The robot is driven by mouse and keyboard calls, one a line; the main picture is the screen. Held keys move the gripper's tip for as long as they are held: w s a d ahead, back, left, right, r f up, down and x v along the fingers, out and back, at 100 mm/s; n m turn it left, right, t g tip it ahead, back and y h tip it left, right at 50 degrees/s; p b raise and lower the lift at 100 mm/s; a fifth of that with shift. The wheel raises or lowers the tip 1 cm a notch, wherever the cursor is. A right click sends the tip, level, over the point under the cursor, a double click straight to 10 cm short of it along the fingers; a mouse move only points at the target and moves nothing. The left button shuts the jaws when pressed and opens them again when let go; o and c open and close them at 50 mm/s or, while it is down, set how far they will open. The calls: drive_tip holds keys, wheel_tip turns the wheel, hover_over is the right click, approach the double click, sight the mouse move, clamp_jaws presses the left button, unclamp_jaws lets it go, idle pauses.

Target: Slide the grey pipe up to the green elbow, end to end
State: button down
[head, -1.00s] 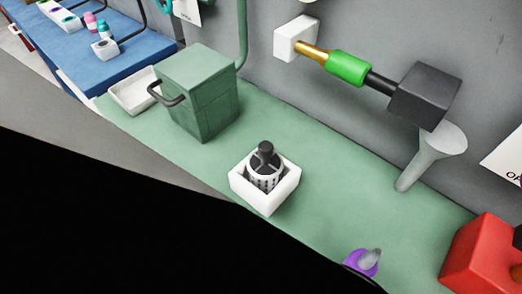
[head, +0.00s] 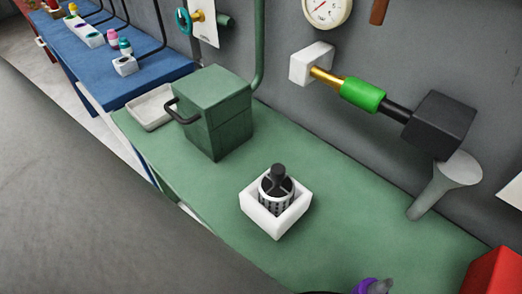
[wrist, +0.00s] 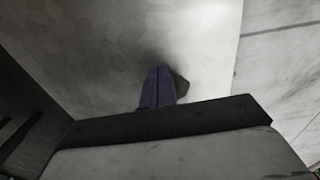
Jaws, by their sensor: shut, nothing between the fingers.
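In the wrist view my gripper (wrist: 158,85) shows as dark purple fingers pressed together, with nothing held, before a pale surface. My gripper does not show in the head view. I cannot pick out a loose grey pipe or a green elbow with certainty. On the wall in the head view, a bright green sleeve (head: 362,95) sits between a brass rod (head: 325,76) and a black rod (head: 397,112). A grey flared piece (head: 440,185) stands below the black block at the rod's end.
The green bench (head: 350,225) carries a green box with a handle (head: 215,115), a white holder (head: 276,222) with a dark canister, a white tray (head: 150,108) and a purple item (head: 372,287). A red block (head: 495,275) stands at right. A blue bench (head: 150,70) lies beyond.

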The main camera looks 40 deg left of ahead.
drive_tip(key=shift+w+a, duration=0.15)
drive_tip(key=shift+a, duration=0.7)
drive_tip(key=shift+w+a, duration=0.1)
drive_tip(key=shift+a, duration=0.75)
